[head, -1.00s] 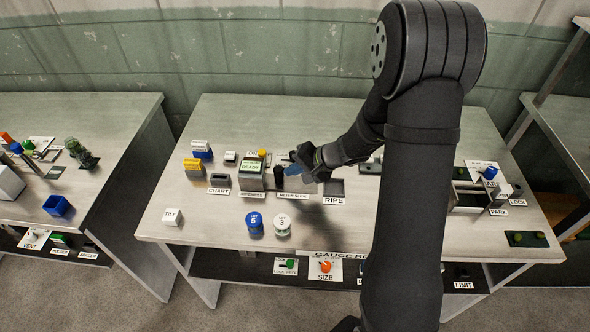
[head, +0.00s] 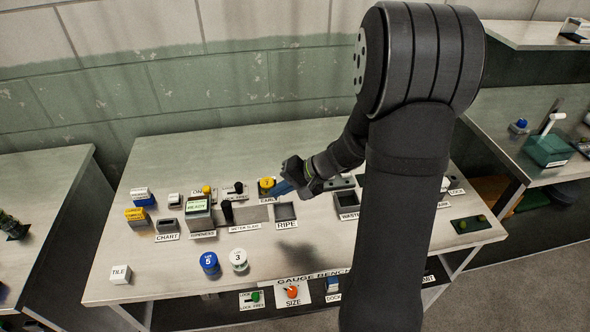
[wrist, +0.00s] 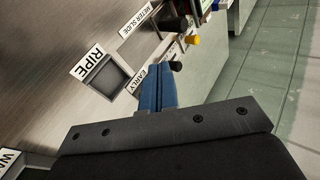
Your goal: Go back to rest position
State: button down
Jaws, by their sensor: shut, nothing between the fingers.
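My gripper (head: 284,187) is above the back middle of the bench (head: 150,296), near the EARLY label and a yellow-topped part (head: 266,184). Its blue fingers are together and hold nothing. In the wrist view the blue fingers (wrist: 155,90) show side by side over the bench, beside the EARLY label. The RIPE bin (head: 285,211) is a square recess in front of the gripper; it also shows in the wrist view (wrist: 104,78) and looks empty. My dark arm covers part of the bench's right side.
A blue lot 5 jar (head: 209,263) and a white lot 3 jar (head: 239,260) stand at the front. A WASTE bin (head: 347,201) is right of RIPE. The front left is mostly clear around a TILE block (head: 121,273).

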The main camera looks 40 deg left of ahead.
dwell(0.3)
jog(key=x, duration=0.7)
jog(key=r+x, duration=0.1)
jog(key=x, duration=0.3)
jog(key=shift+s+a+f, duration=0.1)
jog(key=shift+s+a, duration=0.2)
jog(key=shift+a, duration=0.1)
jog(key=shift+s+a, duration=0.45)
jog(key=shift+a, duration=0.3)
